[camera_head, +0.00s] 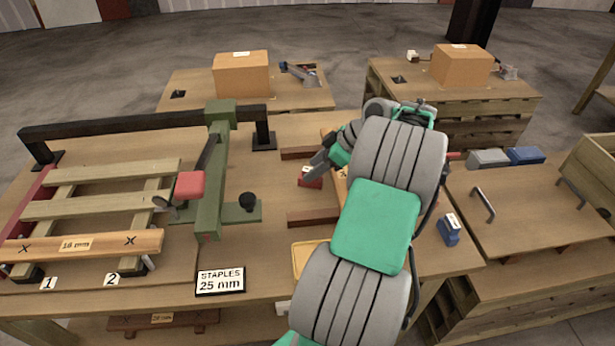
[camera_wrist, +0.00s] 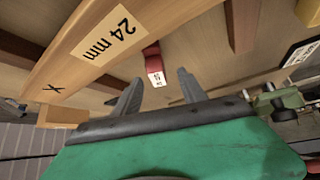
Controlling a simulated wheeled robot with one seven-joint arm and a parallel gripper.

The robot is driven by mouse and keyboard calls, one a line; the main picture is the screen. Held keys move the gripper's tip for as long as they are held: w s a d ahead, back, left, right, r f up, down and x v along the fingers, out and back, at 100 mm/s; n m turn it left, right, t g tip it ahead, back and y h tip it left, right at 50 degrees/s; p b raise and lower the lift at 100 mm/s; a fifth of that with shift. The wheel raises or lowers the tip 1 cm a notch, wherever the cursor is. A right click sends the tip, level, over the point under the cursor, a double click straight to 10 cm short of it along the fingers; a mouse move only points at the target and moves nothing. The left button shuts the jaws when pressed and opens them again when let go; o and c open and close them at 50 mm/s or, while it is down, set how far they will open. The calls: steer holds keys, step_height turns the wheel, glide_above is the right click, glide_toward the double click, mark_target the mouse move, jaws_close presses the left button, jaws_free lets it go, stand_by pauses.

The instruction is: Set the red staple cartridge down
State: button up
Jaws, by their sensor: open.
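The red staple cartridge (camera_wrist: 154,65), with a white label on its end, rests on the wooden table top in the wrist view. It also shows in the head view (camera_head: 311,181), partly hidden by my gripper (camera_head: 318,165). My gripper (camera_wrist: 160,76) is open. In the wrist view its two fingertips are spread to either side of the cartridge, with a visible gap on both sides. The cartridge lies at or just beyond the fingertips; the exact depth is hard to tell.
A board marked 24 mm (camera_wrist: 98,42) lies close beside my gripper. A blue cartridge (camera_head: 449,231) stands to the right. A STAPLES 25 mm sign (camera_head: 220,281) is at the front.

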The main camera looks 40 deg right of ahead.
steer(key=x, duration=0.5)
steer(key=shift+d+f, duration=0.15)
steer(key=shift+f, duration=0.05)
steer(key=shift+c, duration=0.3)
jaws_close()
